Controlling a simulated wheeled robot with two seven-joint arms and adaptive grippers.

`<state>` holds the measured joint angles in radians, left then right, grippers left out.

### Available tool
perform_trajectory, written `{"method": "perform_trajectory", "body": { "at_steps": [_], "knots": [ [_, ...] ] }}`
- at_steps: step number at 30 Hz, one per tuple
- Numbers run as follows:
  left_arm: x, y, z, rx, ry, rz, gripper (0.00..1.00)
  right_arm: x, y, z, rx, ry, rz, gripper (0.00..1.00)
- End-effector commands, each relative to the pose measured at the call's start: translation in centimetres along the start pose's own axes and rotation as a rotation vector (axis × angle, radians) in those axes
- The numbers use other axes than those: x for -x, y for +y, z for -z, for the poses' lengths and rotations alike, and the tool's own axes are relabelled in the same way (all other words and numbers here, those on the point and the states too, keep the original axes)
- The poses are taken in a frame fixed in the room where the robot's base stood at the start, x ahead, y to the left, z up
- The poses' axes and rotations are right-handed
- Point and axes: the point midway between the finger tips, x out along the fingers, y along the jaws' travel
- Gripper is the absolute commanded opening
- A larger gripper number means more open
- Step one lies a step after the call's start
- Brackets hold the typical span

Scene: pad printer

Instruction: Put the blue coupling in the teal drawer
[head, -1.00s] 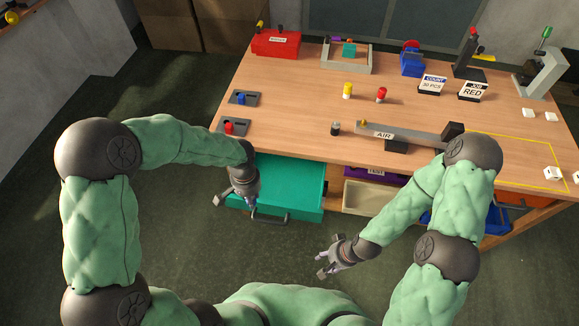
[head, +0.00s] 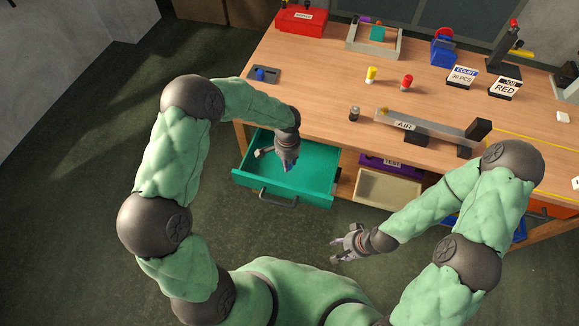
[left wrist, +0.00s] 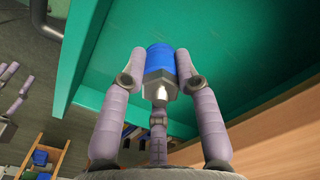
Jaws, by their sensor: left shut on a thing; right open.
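The blue coupling (left wrist: 160,58), with a grey hex part below the blue, sits between the fingers of my left gripper (left wrist: 155,85) in the left wrist view. The gripper is shut on it. In the head view my left gripper (head: 287,162) points down over the open teal drawer (head: 315,190). The drawer's green floor shows behind the coupling in the left wrist view (left wrist: 240,40). I cannot tell how high the coupling is above that floor. My right gripper (head: 348,246) is open and empty, low in front of the bench.
A dark holder with a blue part (head: 261,74) lies on the bench's left side. Beside the teal drawer are a purple drawer (head: 378,161) and a beige bin (head: 388,188). The AIR fixture (head: 430,132) stands on the bench above. The drawer's visible floor is bare.

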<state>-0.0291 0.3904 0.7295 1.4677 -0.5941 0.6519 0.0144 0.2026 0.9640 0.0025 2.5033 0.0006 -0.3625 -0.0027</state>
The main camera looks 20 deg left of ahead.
Motion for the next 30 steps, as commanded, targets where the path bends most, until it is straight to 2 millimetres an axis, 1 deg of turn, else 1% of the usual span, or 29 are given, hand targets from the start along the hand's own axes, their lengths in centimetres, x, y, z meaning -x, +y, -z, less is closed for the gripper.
{"method": "perform_trajectory", "body": {
  "at_steps": [1, 2, 10, 16, 18, 25, 29, 30],
  "knots": [
    [-0.8, -0.2, 0.4, 0.001, 0.0, 0.0, 0.0, -0.4, 0.2, 0.0, 0.0, 0.0, 0.0, 0.48],
    [-1.1, -0.3, 0.6, 0.001, -0.001, 0.0, 0.0, -0.5, 0.2, 0.0, 0.0, 0.0, 0.0, 0.48],
    [-2.3, -0.8, 1.6, 0.001, 0.0, 0.0, 0.0, -1.0, 0.4, 0.1, 0.0, 0.0, 0.0, 0.48],
    [-5.0, -0.8, 1.6, 0.0, -0.002, -0.001, 0.0, -2.6, 0.9, 0.1, 0.0, 0.0, 0.0, 0.48],
    [-5.3, -0.8, 1.6, 0.001, -0.001, 0.0, 0.0, -2.8, 1.0, 0.1, 0.0, 0.0, 0.0, 0.48],
    [-5.1, -0.8, 1.6, 0.001, 0.0, 0.0, 0.0, -2.6, 0.9, 0.1, 0.0, 0.001, 0.0, 0.48],
    [-5.5, -0.8, 1.6, 0.001, 0.0, 0.0, 0.0, -2.8, 1.0, 0.1, 0.0, 0.001, 0.0, 0.48],
    [-5.5, -0.8, 1.6, 0.001, 0.0, 0.0, 0.34, -2.9, 1.0, 0.1, 0.0, 0.0, 0.0, 0.48]
  ]
}}
